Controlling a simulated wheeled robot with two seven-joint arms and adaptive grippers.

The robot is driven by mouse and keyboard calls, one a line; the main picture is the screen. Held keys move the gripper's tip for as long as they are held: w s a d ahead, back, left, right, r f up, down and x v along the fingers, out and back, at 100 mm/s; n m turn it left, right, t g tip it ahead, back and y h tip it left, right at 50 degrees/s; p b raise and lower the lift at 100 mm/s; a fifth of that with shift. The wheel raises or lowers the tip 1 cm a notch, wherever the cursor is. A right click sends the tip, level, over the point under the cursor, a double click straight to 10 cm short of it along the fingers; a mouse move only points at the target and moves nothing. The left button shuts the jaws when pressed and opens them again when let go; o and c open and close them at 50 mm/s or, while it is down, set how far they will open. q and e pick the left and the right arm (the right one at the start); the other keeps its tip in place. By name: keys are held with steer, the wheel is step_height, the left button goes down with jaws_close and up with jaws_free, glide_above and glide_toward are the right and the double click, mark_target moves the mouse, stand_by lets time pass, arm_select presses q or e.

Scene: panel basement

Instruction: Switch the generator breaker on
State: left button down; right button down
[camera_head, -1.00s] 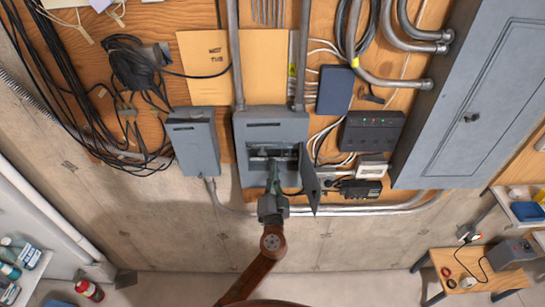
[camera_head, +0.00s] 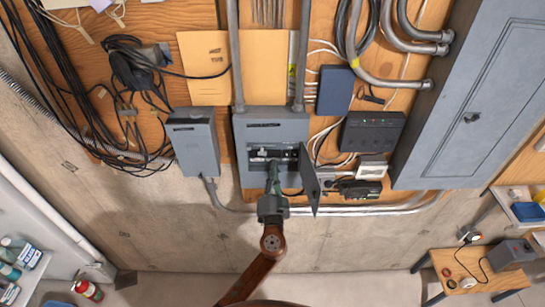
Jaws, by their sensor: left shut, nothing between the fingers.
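The grey breaker box (camera_head: 272,128) is mounted on the wooden board in the middle of the head view. Its small door (camera_head: 309,180) hangs open to the right. Inside, a row of breakers (camera_head: 262,155) shows as dark and light parts; which one is the generator breaker, and how its lever stands, is too small to tell. My left gripper (camera_head: 273,170) is shut and empty, with its tips at the lower part of the opening, just below the breakers. Whether it touches a lever cannot be told. My right gripper is not in view.
A smaller grey box (camera_head: 195,145) is left of the breaker box. Black devices (camera_head: 371,132) and cables lie to its right, near the open door. A large grey panel (camera_head: 470,100) stands farther right. Bare concrete is below.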

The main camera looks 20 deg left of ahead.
arm_select(q)
steer(key=shift+r, duration=0.35)
steer(key=shift+r+p, duration=0.4)
steer(key=shift+r, duration=0.05)
stand_by(0.4)
steer(key=shift+f, duration=0.2)
steer(key=shift+f+b, duration=0.15)
steer(key=shift+b, duration=0.45)
steer(key=s+d+b, duration=0.1)
steer(key=s+d, duration=0.1)
steer(key=s, duration=0.4)
steer(key=shift+s+b, duration=0.35)
steer(key=shift+b, duration=0.05)
stand_by(0.6)
